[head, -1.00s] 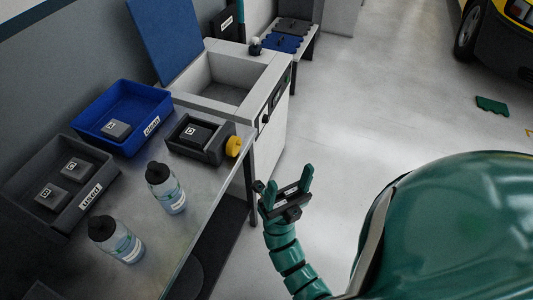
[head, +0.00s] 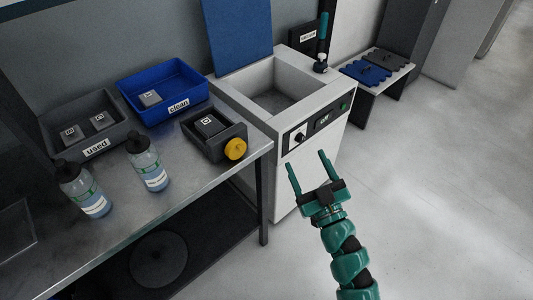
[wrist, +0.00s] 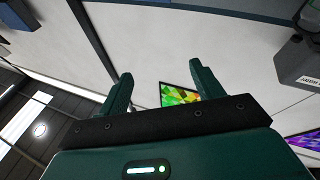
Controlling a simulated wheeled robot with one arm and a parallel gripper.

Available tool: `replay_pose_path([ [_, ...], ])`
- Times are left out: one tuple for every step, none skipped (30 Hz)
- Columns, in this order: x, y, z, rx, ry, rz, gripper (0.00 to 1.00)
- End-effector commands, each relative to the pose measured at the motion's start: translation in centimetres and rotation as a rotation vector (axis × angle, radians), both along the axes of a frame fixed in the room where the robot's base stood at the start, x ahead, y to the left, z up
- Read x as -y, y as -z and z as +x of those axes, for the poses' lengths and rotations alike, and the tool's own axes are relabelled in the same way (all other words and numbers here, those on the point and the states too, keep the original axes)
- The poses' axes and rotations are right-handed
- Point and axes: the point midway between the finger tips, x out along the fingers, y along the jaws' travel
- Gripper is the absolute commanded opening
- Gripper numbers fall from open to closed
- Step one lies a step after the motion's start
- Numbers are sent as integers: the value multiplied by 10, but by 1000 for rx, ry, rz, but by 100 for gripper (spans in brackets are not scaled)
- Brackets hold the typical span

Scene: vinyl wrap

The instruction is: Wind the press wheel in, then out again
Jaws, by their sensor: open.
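The press wheel (head: 235,149) is a yellow round knob on the right end of a small dark press box (head: 200,147) on the metal table. A dark block marked with a letter (head: 210,125) sits inside the box. My gripper (head: 307,159) is open and empty, in front of the white cabinet, to the right of the wheel and apart from it. In the wrist view my two green fingers (wrist: 158,80) are spread with nothing between them. The wheel does not show in the wrist view.
The table (head: 200,206) also holds a grey "used" tray (head: 98,148), a blue "clean" tray (head: 166,112) and two bottles (head: 150,166). A white cabinet (head: 300,170) with an open blue lid (head: 238,35) stands behind my gripper. The floor on the right (head: 440,200) is clear.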

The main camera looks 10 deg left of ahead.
Motion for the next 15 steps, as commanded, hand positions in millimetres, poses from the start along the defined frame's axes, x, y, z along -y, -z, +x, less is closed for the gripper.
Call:
replay_pose_path([
  [-17,11,-6,-25,-53,-68,66],
  [-26,18,-9,-38,-83,-108,66],
  [-37,29,-14,-56,-122,-163,66],
  [-45,38,-17,-69,-150,-201,66],
  [-51,46,-21,-79,-173,-236,66],
  [-58,56,-25,-89,-200,-282,66],
  [-62,62,-27,-92,-216,-313,66],
  [-65,67,-29,-95,-228,-339,66],
  [-69,73,-32,-96,-242,-374,66],
  [-70,77,-33,-92,-250,-396,66],
  [-71,78,-34,-88,-252,-412,66],
  [-71,78,-33,-78,-247,-421,66],
  [-72,77,-32,-73,-246,-425,66],
  [-73,77,-31,-70,-245,-426,66],
  [-75,76,-30,-68,-245,-427,66],
])
